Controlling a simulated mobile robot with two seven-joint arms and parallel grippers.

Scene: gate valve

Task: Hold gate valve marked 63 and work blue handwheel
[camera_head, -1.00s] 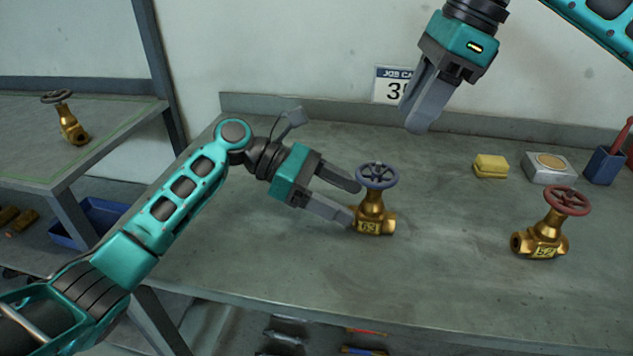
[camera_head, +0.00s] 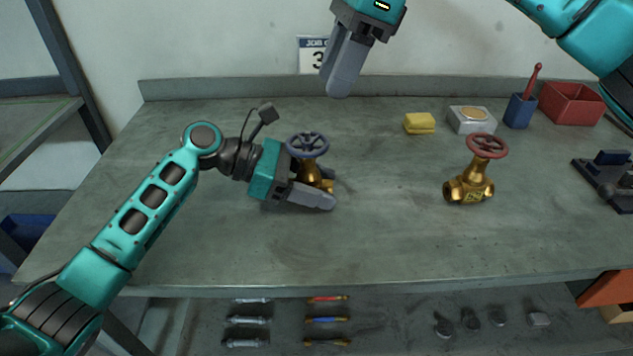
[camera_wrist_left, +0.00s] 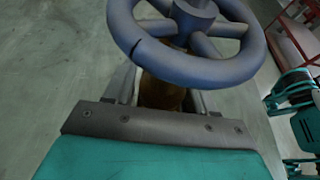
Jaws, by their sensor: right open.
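The brass gate valve (camera_head: 311,172) with the blue handwheel (camera_head: 307,145) stands upright on the bench. Its front marking is hidden behind a finger now; the earlier frame shows 63. My left gripper (camera_head: 322,186) has one finger in front of the valve body and one behind it, below the wheel. In the left wrist view the blue handwheel (camera_wrist_left: 188,65) fills the top, and the brass body (camera_wrist_left: 160,93) lies between the fingers. I cannot tell whether they press on it. My right gripper (camera_head: 338,82) is open and empty, above the back of the bench, apart from the wheel.
A second brass valve (camera_head: 468,187) with a red handwheel (camera_head: 487,146) stands to the right. Behind it are a yellow sponge (camera_head: 419,123), a tin (camera_head: 472,120), a blue cup (camera_head: 520,110) and a red bin (camera_head: 571,104). The bench (camera_head: 390,235) is clear in front.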

